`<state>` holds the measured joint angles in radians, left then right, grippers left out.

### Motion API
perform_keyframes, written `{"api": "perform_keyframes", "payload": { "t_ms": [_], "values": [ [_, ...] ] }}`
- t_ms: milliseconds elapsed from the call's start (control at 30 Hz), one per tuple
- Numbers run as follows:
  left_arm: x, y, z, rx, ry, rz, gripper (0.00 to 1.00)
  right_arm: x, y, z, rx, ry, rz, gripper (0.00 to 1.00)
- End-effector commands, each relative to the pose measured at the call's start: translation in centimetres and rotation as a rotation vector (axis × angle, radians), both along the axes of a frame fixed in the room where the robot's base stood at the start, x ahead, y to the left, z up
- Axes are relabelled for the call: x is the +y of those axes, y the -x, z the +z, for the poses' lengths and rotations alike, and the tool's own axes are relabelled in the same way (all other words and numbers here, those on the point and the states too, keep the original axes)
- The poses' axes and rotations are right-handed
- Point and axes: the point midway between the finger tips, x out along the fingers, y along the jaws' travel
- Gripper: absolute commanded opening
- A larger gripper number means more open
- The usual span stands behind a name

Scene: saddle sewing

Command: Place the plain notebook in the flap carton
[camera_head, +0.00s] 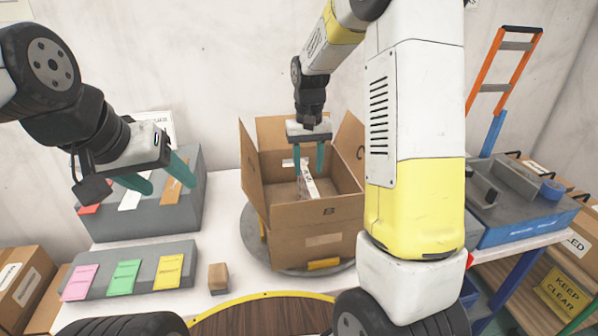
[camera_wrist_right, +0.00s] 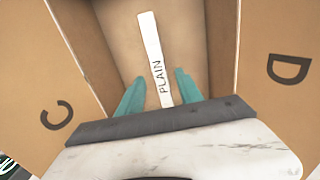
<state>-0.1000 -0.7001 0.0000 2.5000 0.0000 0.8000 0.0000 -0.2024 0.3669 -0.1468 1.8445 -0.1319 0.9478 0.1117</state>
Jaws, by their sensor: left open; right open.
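The plain notebook (camera_head: 307,184) shows as a narrow white strip inside the open flap carton (camera_head: 320,244). In the right wrist view the strip of the notebook (camera_wrist_right: 150,42) reads PLAIN and lies against the brown carton interior. My right gripper (camera_head: 308,168) points down into the carton. Its teal fingers are open on either side of the notebook, with gaps visible in the right wrist view (camera_wrist_right: 160,78). How the notebook's lower part rests is hidden by the carton's front wall. My left gripper (camera_head: 168,182) is open and empty, in front of the grey rack.
The carton stands on a grey turntable (camera_head: 252,250) with its flaps raised around my right gripper. A grey stepped rack (camera_head: 187,212) holds several coloured items at the left. A small brown block (camera_head: 218,277) stands near it.

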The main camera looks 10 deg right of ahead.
Motion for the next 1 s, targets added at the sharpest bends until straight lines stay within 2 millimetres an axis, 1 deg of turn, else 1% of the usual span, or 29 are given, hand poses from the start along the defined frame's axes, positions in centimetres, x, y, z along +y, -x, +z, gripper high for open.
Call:
{"api": "perform_keyframes", "payload": {
  "t_ms": [33,100,200,333,367,467,567,600,733,767,800,900,1000],
  "values": [
    [0.0,0.0,0.0,0.000,0.000,0.000,0.61,0.0,-0.1,1.1,-0.004,-0.001,0.000,0.43],
    [0.0,0.0,0.0,0.000,0.000,0.000,0.61,0.0,0.0,2.3,-0.003,0.000,0.000,0.43],
    [0.0,0.0,0.0,0.000,0.000,0.000,0.61,0.0,0.0,3.5,-0.003,0.000,0.000,0.43],
    [0.0,0.0,0.0,0.000,0.000,0.000,0.61,0.0,0.2,4.5,-0.005,-0.003,0.000,0.43],
    [0.0,0.0,0.0,0.000,0.000,0.000,0.61,-0.1,0.4,4.9,-0.011,-0.007,0.000,0.43],
    [0.0,0.0,0.0,0.000,0.000,0.000,0.61,-0.2,2.0,6.7,-0.049,-0.031,-0.002,0.43],
    [0.0,0.0,0.0,0.000,0.000,0.000,0.61,-0.5,4.8,9.3,-0.117,-0.070,-0.002,0.43],
    [0.0,0.0,0.0,0.000,0.000,0.000,0.61,-0.5,6.2,10.4,-0.151,-0.087,0.000,0.43],
    [0.0,0.0,0.0,0.000,0.000,0.000,0.61,-0.5,11.1,13.0,-0.260,-0.134,0.006,0.43],
    [0.0,0.0,0.0,0.000,0.000,0.000,0.61,-0.5,12.3,13.4,-0.286,-0.142,0.008,0.43],
    [0.0,0.0,0.0,0.000,0.000,0.000,0.61,-0.5,13.8,13.8,-0.318,-0.152,0.011,0.43],
    [0.0,0.0,0.0,0.000,0.000,0.000,0.61,-0.3,17.2,14.5,-0.400,-0.172,0.015,0.43],
    [0.0,0.0,0.0,0.000,0.000,0.000,0.61,-0.2,19.9,14.5,-0.466,-0.183,0.019,0.43]
  ]
}}
